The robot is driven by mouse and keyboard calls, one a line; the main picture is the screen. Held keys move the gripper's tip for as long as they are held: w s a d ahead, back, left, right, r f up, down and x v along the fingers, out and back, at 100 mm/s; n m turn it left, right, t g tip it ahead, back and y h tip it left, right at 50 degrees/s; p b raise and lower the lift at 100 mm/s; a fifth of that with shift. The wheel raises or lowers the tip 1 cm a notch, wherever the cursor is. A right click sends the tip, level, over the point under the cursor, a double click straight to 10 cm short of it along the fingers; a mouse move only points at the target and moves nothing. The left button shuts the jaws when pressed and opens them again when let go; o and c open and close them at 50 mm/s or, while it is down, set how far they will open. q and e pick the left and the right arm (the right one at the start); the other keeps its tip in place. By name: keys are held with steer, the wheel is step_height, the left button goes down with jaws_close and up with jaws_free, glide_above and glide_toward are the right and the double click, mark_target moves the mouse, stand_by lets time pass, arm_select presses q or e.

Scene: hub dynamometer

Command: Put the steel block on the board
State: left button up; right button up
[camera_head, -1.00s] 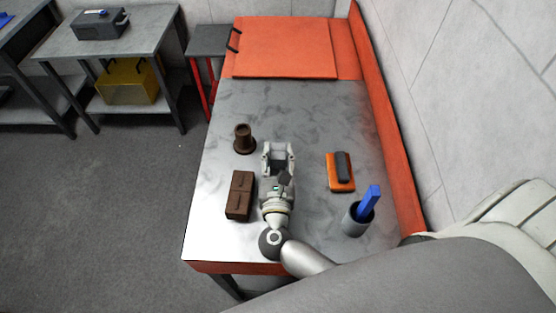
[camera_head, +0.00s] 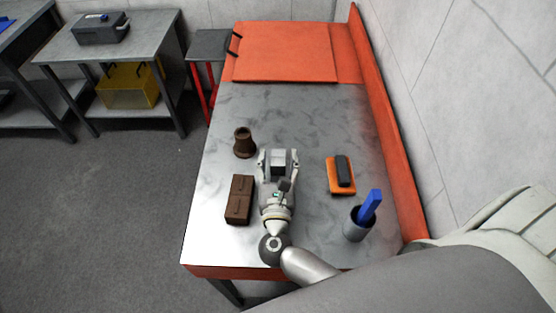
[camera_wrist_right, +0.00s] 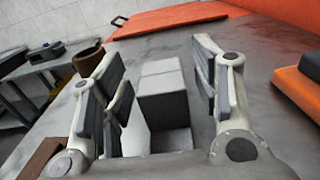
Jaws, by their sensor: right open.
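The steel block (camera_head: 278,163) is a plain grey block on the metal bench, between the fingers of my right gripper (camera_head: 278,156). In the right wrist view the block (camera_wrist_right: 163,92) stands between the two open fingers (camera_wrist_right: 165,85), with a visible gap on each side. Its far lower part is hidden by the gripper. A small orange board (camera_head: 336,186) lies flat to the right of the gripper, with a dark grey oblong piece (camera_head: 343,170) on it. The board also shows at the right edge of the wrist view (camera_wrist_right: 296,92). My left gripper is not in view.
A brown flanged cylinder (camera_head: 244,143) stands left of the gripper, and a brown two-part block (camera_head: 239,199) lies nearer. A grey cup (camera_head: 355,227) holds a blue item (camera_head: 371,204). An orange rail (camera_head: 385,130) bounds the right side. The bench's far middle is clear.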

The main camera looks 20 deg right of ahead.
steer(key=b+v, duration=0.2)
steer(key=v, duration=0.8)
steer(key=shift+s+a, duration=0.2)
steer(key=shift+s, duration=0.15)
steer(key=shift+s+a+b, duration=0.25)
steer(key=shift+s+b, duration=0.1)
steer(key=shift+s, duration=0.2)
steer(key=shift+r, duration=0.1)
